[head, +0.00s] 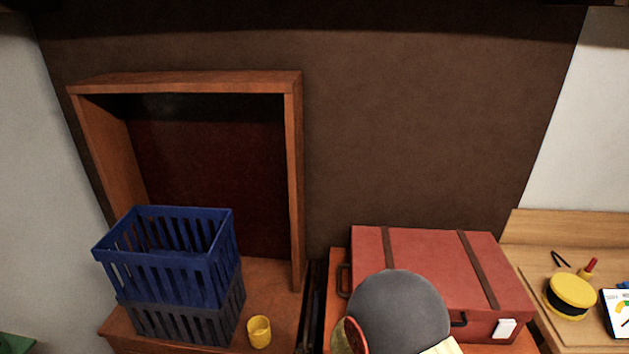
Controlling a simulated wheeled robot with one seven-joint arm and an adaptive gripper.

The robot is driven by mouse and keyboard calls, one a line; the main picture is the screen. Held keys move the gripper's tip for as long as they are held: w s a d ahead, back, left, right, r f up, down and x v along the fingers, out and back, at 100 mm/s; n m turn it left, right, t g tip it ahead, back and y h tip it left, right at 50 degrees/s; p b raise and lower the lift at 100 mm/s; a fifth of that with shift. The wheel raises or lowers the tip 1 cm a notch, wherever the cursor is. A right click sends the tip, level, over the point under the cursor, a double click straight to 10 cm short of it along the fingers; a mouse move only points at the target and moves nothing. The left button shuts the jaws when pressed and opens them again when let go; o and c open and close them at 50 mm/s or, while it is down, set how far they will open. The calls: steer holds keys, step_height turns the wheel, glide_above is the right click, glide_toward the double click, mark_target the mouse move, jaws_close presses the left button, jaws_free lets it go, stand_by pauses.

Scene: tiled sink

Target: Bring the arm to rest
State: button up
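My gripper is not in the head view, so its fingers and anything between them are hidden from me. No part that is surely my arm shows. A dark grey rounded shape rises at the bottom centre, in front of a red suitcase (420,255). It has a red and yellowish round piece at its left side and a pale piece at its lower right. I cannot tell what it is.
At right, a wooden desk (535,262) holds a yellow round container (571,295) and a red-handled tool (588,268).

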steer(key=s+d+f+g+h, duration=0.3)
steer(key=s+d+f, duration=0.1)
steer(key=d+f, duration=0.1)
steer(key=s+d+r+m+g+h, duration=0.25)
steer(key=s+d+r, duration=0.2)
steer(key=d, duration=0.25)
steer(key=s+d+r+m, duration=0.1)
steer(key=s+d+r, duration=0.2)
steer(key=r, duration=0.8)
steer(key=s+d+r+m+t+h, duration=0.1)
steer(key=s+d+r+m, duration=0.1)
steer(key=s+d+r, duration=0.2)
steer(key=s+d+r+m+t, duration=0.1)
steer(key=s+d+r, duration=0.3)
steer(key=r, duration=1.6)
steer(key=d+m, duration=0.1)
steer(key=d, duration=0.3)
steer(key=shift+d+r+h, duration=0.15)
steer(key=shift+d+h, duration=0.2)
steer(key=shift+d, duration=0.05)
